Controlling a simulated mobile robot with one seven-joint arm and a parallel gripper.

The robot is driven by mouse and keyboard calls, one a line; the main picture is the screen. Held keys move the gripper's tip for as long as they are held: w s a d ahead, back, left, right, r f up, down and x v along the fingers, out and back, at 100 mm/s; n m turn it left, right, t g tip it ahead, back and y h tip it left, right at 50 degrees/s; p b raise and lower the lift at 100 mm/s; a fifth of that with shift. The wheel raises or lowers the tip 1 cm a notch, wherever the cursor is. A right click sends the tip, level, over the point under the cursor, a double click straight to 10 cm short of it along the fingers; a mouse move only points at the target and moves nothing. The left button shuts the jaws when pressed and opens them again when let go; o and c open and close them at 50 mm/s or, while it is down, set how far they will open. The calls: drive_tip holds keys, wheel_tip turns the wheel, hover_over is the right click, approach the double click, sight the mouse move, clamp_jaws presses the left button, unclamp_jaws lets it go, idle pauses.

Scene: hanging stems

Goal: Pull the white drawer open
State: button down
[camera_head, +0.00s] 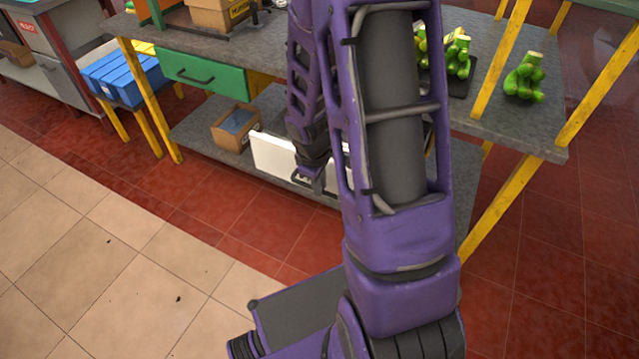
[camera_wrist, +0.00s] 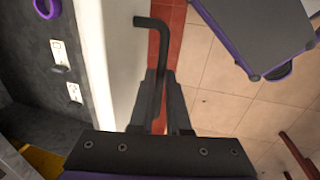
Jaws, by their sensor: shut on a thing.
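The white drawer (camera_head: 272,156) is low under the grey workbench, its front facing the tiled floor. My arm hides part of it in the head view. In the wrist view, its white front panel (camera_wrist: 122,45) runs up the left of centre. A dark bar handle (camera_wrist: 156,45) with a bent end stands out from the panel. My gripper (camera_wrist: 163,92) is shut on this handle, with a finger on each side of it. In the head view, my gripper (camera_head: 313,180) is at the drawer front, small and partly dark. I cannot tell how far the drawer is out.
A green drawer (camera_head: 205,74) is above, under the benchtop. A cardboard box (camera_head: 236,127) sits on the lower shelf left of the white drawer. Blue crates (camera_head: 122,77) stand further left. Yellow legs (camera_head: 150,95) frame the bench. The tiled floor (camera_head: 100,235) in front is clear.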

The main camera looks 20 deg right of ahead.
drive_tip(key=c, duration=0.9)
unclamp_jaws()
drive_tip(key=r+p, duration=0.1)
drive_tip(key=r, duration=0.4)
drive_tip(key=s+a+r+p, duration=0.1)
drive_tip(key=r+p, duration=0.1)
drive_tip(key=r, duration=0.4)
drive_tip(key=s+a+r+p, duration=0.1)
drive_tip(key=r+p, duration=0.1)
drive_tip(key=r, duration=0.4)
drive_tip(key=shift+a+r, duration=0.1)
drive_tip(key=shift+a, duration=0.15)
